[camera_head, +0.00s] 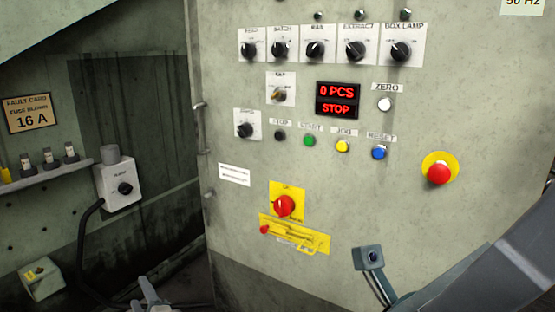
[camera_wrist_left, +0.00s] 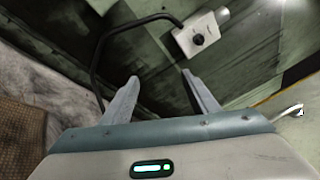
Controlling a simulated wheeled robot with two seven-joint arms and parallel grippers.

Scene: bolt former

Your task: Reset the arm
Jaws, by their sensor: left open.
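My left gripper (camera_head: 150,296) shows at the bottom edge of the head view, low in front of the dark recess left of the control panel (camera_head: 340,190). In the left wrist view its two fingers (camera_wrist_left: 163,88) are spread apart with nothing between them. It touches nothing that I can see.
The panel carries several black knobs, push buttons, a red display (camera_head: 337,100), a red rotary switch (camera_head: 285,206) and an emergency stop (camera_head: 439,173). A white knob box (camera_head: 118,183) with a black cable (camera_head: 82,250) hangs left; it also shows in the wrist view (camera_wrist_left: 201,36).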

